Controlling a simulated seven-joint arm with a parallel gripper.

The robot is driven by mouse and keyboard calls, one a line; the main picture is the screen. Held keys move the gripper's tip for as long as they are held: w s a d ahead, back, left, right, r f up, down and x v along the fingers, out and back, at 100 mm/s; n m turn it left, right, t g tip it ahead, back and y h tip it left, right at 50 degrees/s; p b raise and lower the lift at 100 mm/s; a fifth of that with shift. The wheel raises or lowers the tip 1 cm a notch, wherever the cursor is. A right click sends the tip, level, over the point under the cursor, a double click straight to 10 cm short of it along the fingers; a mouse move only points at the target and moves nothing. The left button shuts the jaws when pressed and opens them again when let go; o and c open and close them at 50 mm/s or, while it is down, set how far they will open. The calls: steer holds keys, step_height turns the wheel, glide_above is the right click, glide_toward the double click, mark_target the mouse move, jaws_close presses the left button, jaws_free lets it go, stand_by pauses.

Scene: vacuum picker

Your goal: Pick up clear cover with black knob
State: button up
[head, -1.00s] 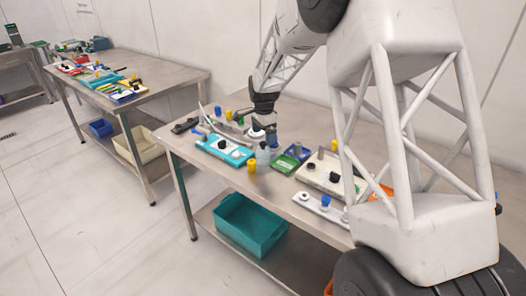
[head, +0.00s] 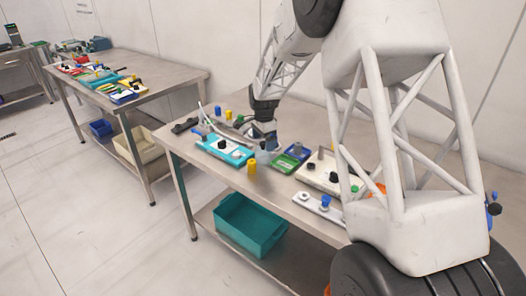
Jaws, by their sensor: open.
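My gripper (head: 267,141) is at the end of the dark wrist, low over the near workbench, just right of the teal tray (head: 213,151). It is small in the picture, open, and partly merges with a pale, see-through-looking shape at the bench top below it. I cannot tell whether that shape is the clear cover, or whether the gripper touches it. Black knobs show on the teal tray (head: 222,145) and on a cream board (head: 307,167) to the right, but I cannot make out a clear cover under either.
The near workbench (head: 275,192) also carries a yellow cylinder (head: 252,167), a green-and-blue tray (head: 291,157) close right of the gripper, and a white strip (head: 317,208) with knobs. A teal bin (head: 250,226) sits on its lower shelf. Another cluttered bench (head: 167,75) stands left.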

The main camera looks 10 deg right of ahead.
mark_target(264, 148)
steer(key=shift+f, duration=2.45)
steer(key=c, duration=1)
steer(key=shift+r, duration=0.1)
steer(key=shift+r, duration=0.7)
steer(key=shift+s+r, duration=0.25)
steer(key=shift+r, duration=0.3)
steer(key=shift+s+r, duration=0.2)
steer(key=shift+r, duration=0.3)
steer(key=s+d+r, duration=0.1)
steer(key=s, duration=1.4)
steer(key=shift+d+r, duration=0.15)
